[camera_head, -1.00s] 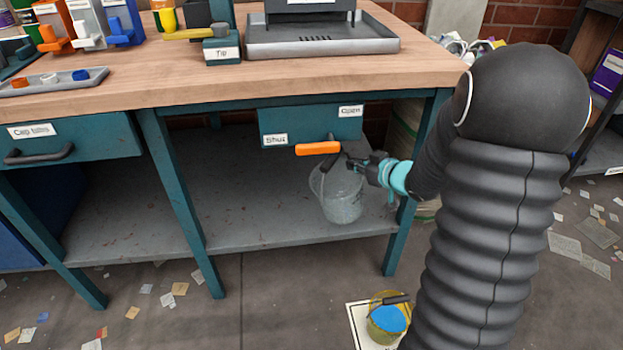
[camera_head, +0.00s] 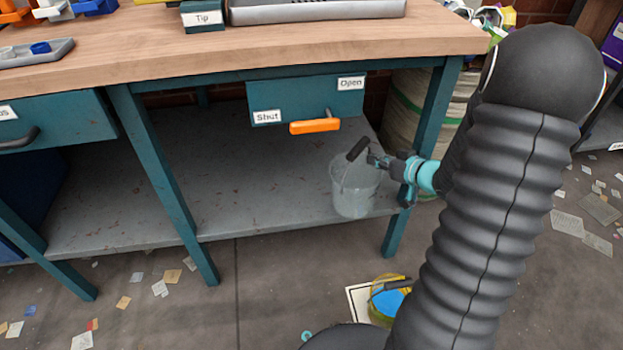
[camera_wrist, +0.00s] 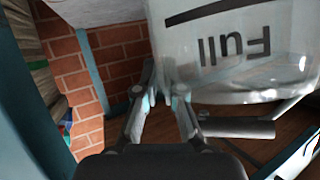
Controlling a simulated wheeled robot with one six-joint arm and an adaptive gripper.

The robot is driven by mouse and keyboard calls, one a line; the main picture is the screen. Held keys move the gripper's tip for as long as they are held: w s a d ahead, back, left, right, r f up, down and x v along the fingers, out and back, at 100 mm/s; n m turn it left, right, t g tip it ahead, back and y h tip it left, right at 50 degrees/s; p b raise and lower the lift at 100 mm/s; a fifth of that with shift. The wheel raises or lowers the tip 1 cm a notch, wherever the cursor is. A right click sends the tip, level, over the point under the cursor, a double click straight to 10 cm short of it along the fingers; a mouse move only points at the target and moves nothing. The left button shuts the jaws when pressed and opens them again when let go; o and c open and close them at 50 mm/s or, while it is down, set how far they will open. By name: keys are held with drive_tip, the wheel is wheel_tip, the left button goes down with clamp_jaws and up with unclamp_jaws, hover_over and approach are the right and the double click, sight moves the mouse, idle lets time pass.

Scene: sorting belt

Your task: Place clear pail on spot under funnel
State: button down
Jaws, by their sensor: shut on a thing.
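The clear pail (camera_head: 352,192) is see-through, roughly upright, at the right end of the grey under-bench shelf, near its front edge. I cannot tell whether its base touches the shelf. My gripper (camera_head: 376,160) is at the pail's upper right, shut on its handle beside the dark grip (camera_head: 358,149). In the wrist view the pail wall (camera_wrist: 235,55) shows the word "Full" and a dark line, both inverted; my fingers (camera_wrist: 165,95) are beside it. No funnel or marked spot beneath one can be made out.
A teal box marked "Shut" and "Open" (camera_head: 305,101) with an orange lever (camera_head: 315,126) hangs under the bench (camera_head: 240,42). A bench leg (camera_head: 425,140) stands close right of the pail. The shelf (camera_head: 245,190) is free leftward. A yellow pail with blue contents (camera_head: 384,300) stands on the floor.

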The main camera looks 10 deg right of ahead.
drive_tip(key=shift+a+r, duration=0.15)
drive_tip(key=shift+r, duration=0.05)
drive_tip(key=shift+w+a, duration=0.15)
drive_tip(key=shift+w, duration=0.15)
drive_tip(key=w+r+b+x, duration=0.1)
drive_tip(key=r+b+x, duration=0.1)
drive_tip(key=x, duration=1.5)
drive_tip(key=shift+a+r, duration=0.4)
drive_tip(key=shift+r, duration=0.05)
drive_tip(key=shift+w, duration=0.15)
drive_tip(key=c, duration=1.3)
unclamp_jaws()
drive_tip(key=shift+f, duration=0.1)
